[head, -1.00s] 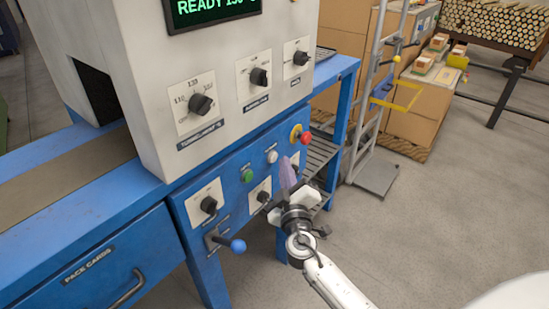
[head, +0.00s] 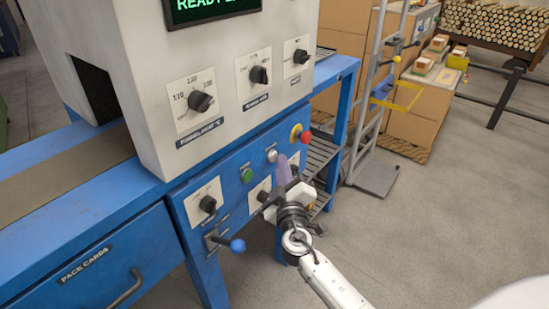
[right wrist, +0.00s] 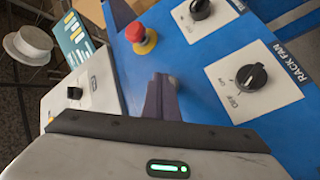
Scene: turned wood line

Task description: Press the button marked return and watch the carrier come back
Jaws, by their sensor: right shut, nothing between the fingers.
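A blue control panel on the machine's front carries a green button (head: 247,175), a white button (head: 272,156) and a red mushroom button (head: 306,137) on a yellow base. The labels by the green and white buttons are too small to read, so I cannot tell which is marked return. My right gripper (head: 284,171) is shut and empty, its purple fingertips in front of the panel, just right of and below the white button. I cannot tell whether they touch anything. In the right wrist view the shut fingers (right wrist: 161,97) point towards the panel, with the red button (right wrist: 136,32) beyond. I cannot make out a carrier.
A knob labelled RACK FAN (right wrist: 252,77) is close to the fingers. A blue-ball lever (head: 237,245) sticks out below the panel. A grey frame (head: 375,130) and cardboard boxes (head: 410,115) stand behind at right.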

